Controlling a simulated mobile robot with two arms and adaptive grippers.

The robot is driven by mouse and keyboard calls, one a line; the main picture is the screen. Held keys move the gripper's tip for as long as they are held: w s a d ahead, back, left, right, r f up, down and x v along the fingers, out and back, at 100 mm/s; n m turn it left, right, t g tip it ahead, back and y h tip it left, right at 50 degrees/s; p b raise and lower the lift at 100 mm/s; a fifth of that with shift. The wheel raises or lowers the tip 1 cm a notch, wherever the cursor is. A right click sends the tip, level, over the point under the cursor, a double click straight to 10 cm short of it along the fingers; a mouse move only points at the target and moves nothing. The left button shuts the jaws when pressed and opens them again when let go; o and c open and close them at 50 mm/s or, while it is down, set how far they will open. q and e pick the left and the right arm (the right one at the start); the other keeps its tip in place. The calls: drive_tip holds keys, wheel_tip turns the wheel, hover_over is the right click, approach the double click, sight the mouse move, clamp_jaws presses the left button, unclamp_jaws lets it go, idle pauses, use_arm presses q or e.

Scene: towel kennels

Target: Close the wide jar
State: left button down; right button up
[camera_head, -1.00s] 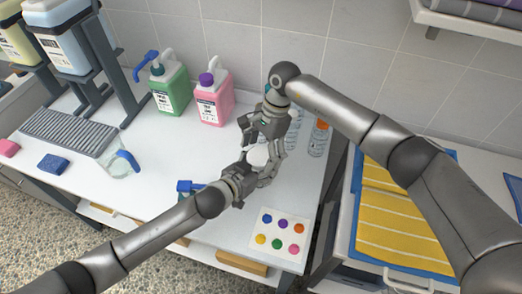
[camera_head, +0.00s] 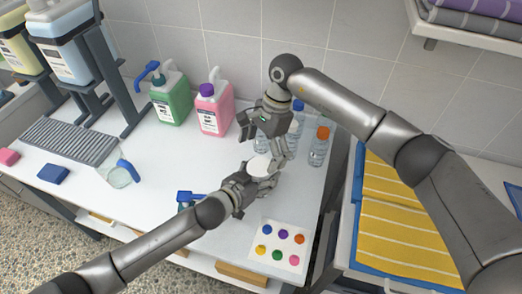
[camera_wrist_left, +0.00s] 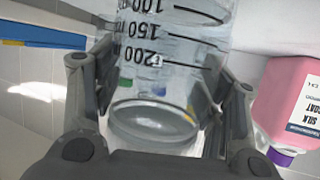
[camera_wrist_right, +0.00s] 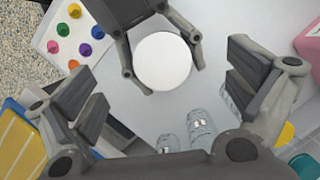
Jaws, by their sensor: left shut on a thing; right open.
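The wide jar (camera_wrist_left: 172,70) is clear with black volume marks, seen between my left fingers in the left wrist view. My left gripper (camera_head: 262,182) is shut on it. A round white lid (camera_wrist_right: 163,61) shows from above between the left fingers in the right wrist view, and also in the head view (camera_head: 259,167). It covers the jar's top; I cannot tell whether it is fully seated. My right gripper (camera_head: 262,146) is open and empty above and behind the lid, apart from it. The jar's side is mostly hidden in the head view.
Clear bottles, one orange-capped (camera_head: 318,147), stand right behind my right gripper. Green (camera_head: 170,98) and pink (camera_head: 214,110) jugs stand at the back. A card with coloured dots (camera_head: 279,246) lies at front right.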

drive_tip(key=v, duration=1.2)
use_arm(q)
drive_tip(key=shift+c, duration=1)
unclamp_jaws()
drive_tip(key=v, duration=1.2)
drive_tip(key=shift+a+f, duration=0.1)
